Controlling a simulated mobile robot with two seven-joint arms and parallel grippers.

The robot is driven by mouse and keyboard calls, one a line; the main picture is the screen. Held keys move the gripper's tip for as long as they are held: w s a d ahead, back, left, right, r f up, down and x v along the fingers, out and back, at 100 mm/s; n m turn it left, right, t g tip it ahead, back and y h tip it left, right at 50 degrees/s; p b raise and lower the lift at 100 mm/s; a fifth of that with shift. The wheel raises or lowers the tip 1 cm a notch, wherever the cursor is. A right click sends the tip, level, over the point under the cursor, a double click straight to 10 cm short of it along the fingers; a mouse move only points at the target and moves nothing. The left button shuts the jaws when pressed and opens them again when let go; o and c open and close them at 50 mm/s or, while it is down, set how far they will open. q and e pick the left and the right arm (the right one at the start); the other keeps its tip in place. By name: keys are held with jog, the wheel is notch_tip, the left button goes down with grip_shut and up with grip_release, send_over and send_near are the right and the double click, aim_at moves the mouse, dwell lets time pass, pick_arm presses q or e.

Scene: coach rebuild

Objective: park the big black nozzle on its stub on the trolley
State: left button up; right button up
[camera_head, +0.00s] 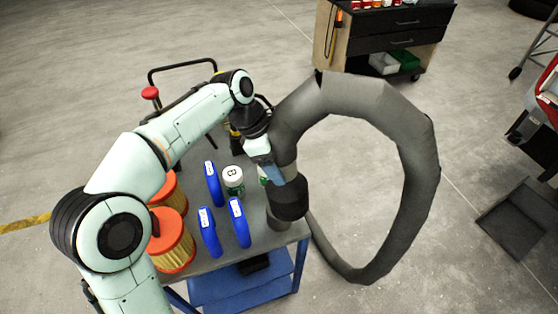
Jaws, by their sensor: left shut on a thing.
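The big black nozzle (289,200) ends a thick grey hose (350,95) that loops up and to the right. My left gripper (276,174) is shut on the nozzle's upper part, above the near right corner of the trolley (222,262). The nozzle points down. A grey round stub (277,221) shows just below and left of the nozzle's lower end. The nozzle overlaps it in the picture; I cannot tell whether they touch. My right gripper is not in view.
The trolley top holds orange-capped filters (172,240), blue bottles (239,222) and a white-lidded jar (233,179). A dark drawer cabinet (395,35) stands at the back. The hose loop hangs over open floor right of the trolley.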

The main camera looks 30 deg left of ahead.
pick_arm(q)
jog(key=shift+r, duration=0.15)
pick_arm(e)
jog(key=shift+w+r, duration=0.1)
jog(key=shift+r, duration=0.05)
pick_arm(q)
jog(key=shift+y+p, duration=0.3)
jog(key=shift+p, duration=0.05)
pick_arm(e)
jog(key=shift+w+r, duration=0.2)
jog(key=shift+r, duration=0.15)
pick_arm(q)
jog(key=shift+y+p, duration=0.4)
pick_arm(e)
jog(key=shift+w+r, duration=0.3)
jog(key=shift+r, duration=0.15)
pick_arm(q)
jog(key=shift+a, duration=0.2)
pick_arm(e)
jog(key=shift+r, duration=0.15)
pick_arm(q)
jog(key=shift+f, duration=0.25)
jog(key=shift+f+b, duration=0.35)
jog(key=shift+f, duration=0.55)
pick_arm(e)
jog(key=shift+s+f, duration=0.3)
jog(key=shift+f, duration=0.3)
